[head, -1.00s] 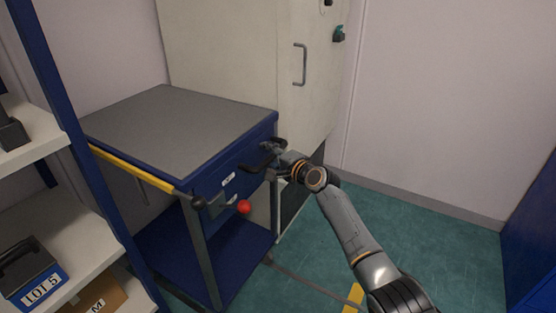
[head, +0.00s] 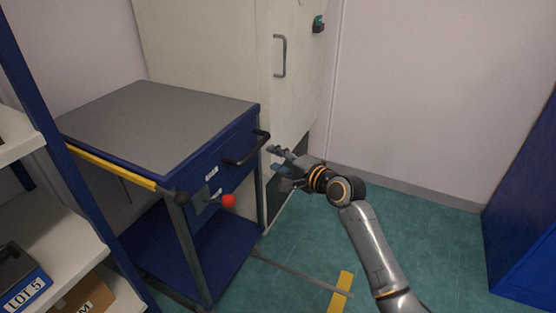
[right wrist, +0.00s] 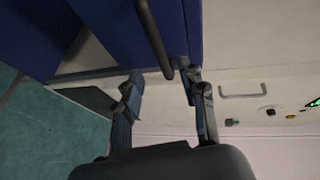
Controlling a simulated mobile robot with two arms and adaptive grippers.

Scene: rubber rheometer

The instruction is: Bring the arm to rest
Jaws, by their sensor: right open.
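My right arm (head: 370,245) comes in from the lower right in the head view. Its gripper (head: 276,160) is open and empty, just right of the black handle (head: 247,149) on the blue cart (head: 190,172) and apart from it. In the right wrist view the two fingers (right wrist: 160,90) are spread, with the black handle (right wrist: 153,38) showing beyond the gap between them. My left gripper is not in view.
The cart has a grey top (head: 155,125), a red knob (head: 229,200) and a black knob (head: 183,198). A pale cabinet (head: 215,55) with a handle (head: 279,56) stands behind. A shelf rack (head: 50,230) is at left, a blue cabinet (head: 525,220) at right. Green floor (head: 440,240) is open between.

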